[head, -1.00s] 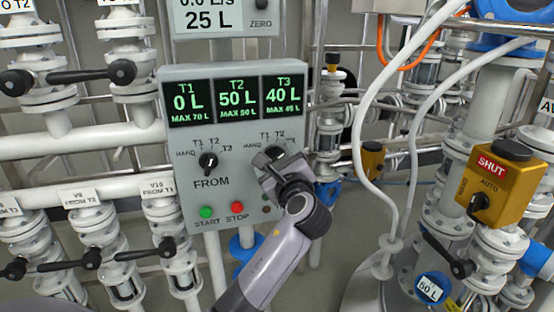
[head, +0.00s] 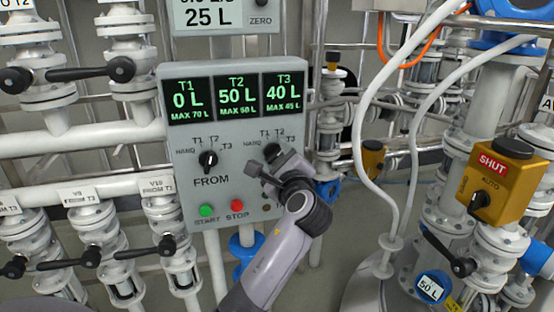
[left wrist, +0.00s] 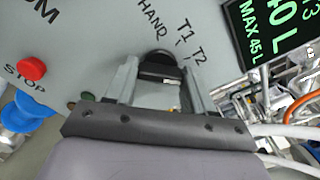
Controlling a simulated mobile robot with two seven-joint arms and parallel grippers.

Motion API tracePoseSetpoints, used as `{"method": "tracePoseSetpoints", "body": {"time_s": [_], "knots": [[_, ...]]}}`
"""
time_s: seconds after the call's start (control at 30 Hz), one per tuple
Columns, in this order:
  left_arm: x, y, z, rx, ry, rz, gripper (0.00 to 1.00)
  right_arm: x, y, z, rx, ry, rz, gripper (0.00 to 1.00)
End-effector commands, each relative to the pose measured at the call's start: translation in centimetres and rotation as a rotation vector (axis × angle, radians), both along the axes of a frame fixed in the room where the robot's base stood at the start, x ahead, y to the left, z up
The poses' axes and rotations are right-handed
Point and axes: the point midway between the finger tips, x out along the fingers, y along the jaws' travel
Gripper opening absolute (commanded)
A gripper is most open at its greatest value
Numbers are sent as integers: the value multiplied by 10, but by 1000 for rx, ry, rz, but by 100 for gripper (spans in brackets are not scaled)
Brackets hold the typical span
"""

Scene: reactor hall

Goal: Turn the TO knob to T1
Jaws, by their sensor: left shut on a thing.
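The grey control panel (head: 240,190) stands in the middle of the head view, with a FROM knob (head: 208,160) on its left half. The black TO knob (head: 271,150) is on its right half, under the labels T1, T2 and T3 with HAND at the left. My left gripper (head: 274,160) is at the TO knob. In the left wrist view the knob (left wrist: 157,60) sits between the fingers of the gripper (left wrist: 160,82), which is shut on it. The gripper hides much of the knob, and I cannot tell where its pointer stands. My right gripper is out of view.
Below the FROM knob are a green START button (head: 206,210) and a red STOP button (head: 237,205). Black-handled valves (head: 122,69) stand at the left. White hoses (head: 362,140) and a yellow actuator box (head: 502,180) marked SHUT are at the right.

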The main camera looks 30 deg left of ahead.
Motion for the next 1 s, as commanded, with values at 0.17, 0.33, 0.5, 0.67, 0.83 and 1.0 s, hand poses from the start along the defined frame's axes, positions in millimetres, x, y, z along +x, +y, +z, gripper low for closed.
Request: {"method": "tracePoseSetpoints", "body": {"time_s": [0.17,0.33,0.5,0.67,0.83,1.0], "knots": [[0,-1,-2,-113,-128,0,23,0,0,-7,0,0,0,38],[0,-1,-3,-218,-252,-1,23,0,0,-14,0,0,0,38],[0,-1,-3,-323,-375,0,23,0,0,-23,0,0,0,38],[0,-1,-4,-423,-489,0,23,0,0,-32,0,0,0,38],[0,-1,-3,-522,-606,-1,23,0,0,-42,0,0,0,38],[0,-1,-3,-607,-706,0,23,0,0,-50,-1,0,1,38]]}}
